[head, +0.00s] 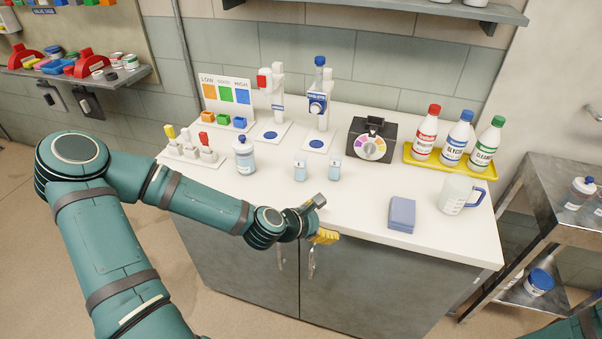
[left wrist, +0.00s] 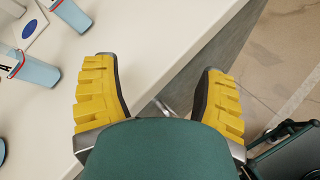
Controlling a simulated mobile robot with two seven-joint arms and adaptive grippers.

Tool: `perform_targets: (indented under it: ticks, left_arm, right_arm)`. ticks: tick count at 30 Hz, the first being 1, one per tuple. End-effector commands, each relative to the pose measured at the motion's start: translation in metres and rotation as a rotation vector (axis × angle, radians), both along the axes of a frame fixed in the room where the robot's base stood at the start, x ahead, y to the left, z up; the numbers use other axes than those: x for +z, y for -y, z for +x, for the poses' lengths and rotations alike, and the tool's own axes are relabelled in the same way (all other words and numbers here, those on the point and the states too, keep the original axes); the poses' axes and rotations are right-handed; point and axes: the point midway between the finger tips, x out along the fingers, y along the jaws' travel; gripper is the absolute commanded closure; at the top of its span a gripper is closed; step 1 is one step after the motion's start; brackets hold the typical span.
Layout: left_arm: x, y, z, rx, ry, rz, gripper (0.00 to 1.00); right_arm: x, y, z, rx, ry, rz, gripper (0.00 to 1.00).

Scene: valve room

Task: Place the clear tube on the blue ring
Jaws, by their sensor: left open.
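Two small tubes with pale blue contents, a left one (head: 300,171) and a right one (head: 335,168), stand upright on the white counter. Both also show in the left wrist view, at its upper left (left wrist: 73,14) (left wrist: 34,69). Which one is the clear tube I cannot tell. Two flat blue round marks, a left one (head: 269,135) and a right one (head: 316,143), lie on the white bases of two stands behind the tubes. My left gripper (head: 322,219) is open and empty at the counter's front edge, nearer than the tubes. Its yellow fingers (left wrist: 160,92) are wide apart. My right gripper is out of view.
A blue-capped bottle (head: 244,156) and a white rack (head: 192,156) stand left of the tubes. A dark box with a colour wheel (head: 371,140), a blue block (head: 402,214), a jug (head: 459,196) and a yellow tray (head: 421,161) of bottles are right. The counter before the tubes is clear.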

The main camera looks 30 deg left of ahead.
Motion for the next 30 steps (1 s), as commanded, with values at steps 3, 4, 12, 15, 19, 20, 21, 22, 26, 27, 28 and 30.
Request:
perform_targets:
  ticks: [3, 4, 12, 15, 19, 20, 21, 22, 26, 27, 28, 30]
  left_arm:
    - [0.024, -0.047, 0.004, 0.204, 0.035, -0.144, 0.28]
    - [0.031, -0.057, 0.004, 0.250, 0.045, -0.180, 0.28]
    - [0.079, -0.127, -0.004, 0.531, 0.142, -0.419, 0.28]
    - [0.086, -0.137, -0.006, 0.567, 0.159, -0.454, 0.28]
    - [0.086, -0.140, 0.001, 0.578, 0.166, -0.468, 0.28]
    - [0.085, -0.139, 0.004, 0.578, 0.165, -0.469, 0.28]
    - [0.083, -0.139, 0.009, 0.576, 0.165, -0.468, 0.28]
    - [0.081, -0.139, 0.014, 0.576, 0.165, -0.468, 0.28]
    - [0.075, -0.140, 0.034, 0.576, 0.164, -0.469, 0.28]
    - [0.073, -0.140, 0.040, 0.576, 0.164, -0.469, 0.28]
    - [0.072, -0.140, 0.044, 0.576, 0.165, -0.468, 0.28]
    - [0.069, -0.140, 0.054, 0.576, 0.165, -0.468, 0.28]
  right_arm:
    - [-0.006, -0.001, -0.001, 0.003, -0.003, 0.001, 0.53]
    - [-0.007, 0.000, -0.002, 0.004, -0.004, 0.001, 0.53]
    - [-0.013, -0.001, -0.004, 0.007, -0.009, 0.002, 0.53]
    - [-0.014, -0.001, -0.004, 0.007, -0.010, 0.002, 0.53]
    - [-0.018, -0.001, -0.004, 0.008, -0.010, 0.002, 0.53]
    - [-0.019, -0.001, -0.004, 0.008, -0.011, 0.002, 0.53]
    - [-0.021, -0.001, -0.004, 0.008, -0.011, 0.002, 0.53]
    - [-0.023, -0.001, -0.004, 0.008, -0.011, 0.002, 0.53]
    - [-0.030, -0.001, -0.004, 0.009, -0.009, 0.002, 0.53]
    - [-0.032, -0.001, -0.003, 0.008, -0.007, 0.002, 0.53]
    - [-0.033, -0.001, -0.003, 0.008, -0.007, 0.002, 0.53]
    - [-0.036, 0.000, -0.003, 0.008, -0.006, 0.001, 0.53]
